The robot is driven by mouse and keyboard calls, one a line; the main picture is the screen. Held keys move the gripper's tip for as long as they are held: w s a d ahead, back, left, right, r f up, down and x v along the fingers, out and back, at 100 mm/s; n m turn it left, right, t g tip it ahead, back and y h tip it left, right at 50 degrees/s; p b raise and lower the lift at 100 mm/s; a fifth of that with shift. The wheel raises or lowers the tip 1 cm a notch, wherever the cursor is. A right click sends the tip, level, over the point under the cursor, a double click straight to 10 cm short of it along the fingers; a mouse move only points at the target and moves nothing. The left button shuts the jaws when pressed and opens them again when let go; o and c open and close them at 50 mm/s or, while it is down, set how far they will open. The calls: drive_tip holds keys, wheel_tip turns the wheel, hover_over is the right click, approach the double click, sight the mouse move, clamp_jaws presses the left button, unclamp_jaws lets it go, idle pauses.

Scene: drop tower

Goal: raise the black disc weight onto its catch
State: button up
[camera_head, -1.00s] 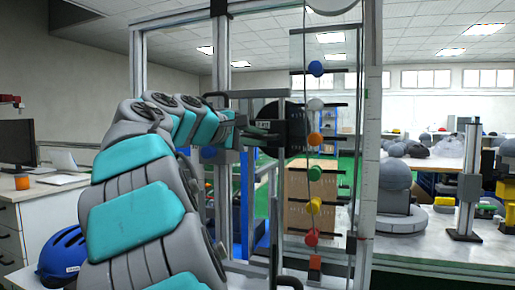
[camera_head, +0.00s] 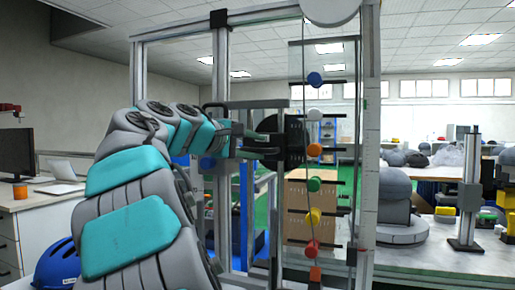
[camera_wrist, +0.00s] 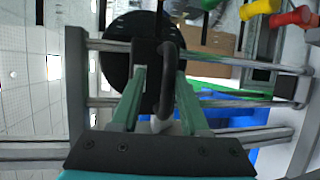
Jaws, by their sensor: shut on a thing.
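The black disc weight (camera_head: 295,135) hangs upright in the metal frame, behind the edge of a clear panel. It also shows as a dark round plate in the wrist view (camera_wrist: 118,70). My gripper (camera_head: 275,150) reaches it from the left. In the wrist view my gripper's fingers (camera_wrist: 163,75) are shut around a dark curved handle (camera_wrist: 166,62) in front of the disc. The handle's hold and part of the disc are hidden by the fingers. I cannot tell which part is the catch.
A metal upright (camera_head: 371,170) stands right of the panel. A white round part (camera_head: 331,10) is overhead. A blue helmet (camera_head: 58,262) lies at lower left.

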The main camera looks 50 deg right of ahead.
drive_tip(key=a+r, duration=0.1)
drive_tip(key=a, duration=0.6)
drive_tip(key=shift+r, duration=0.2)
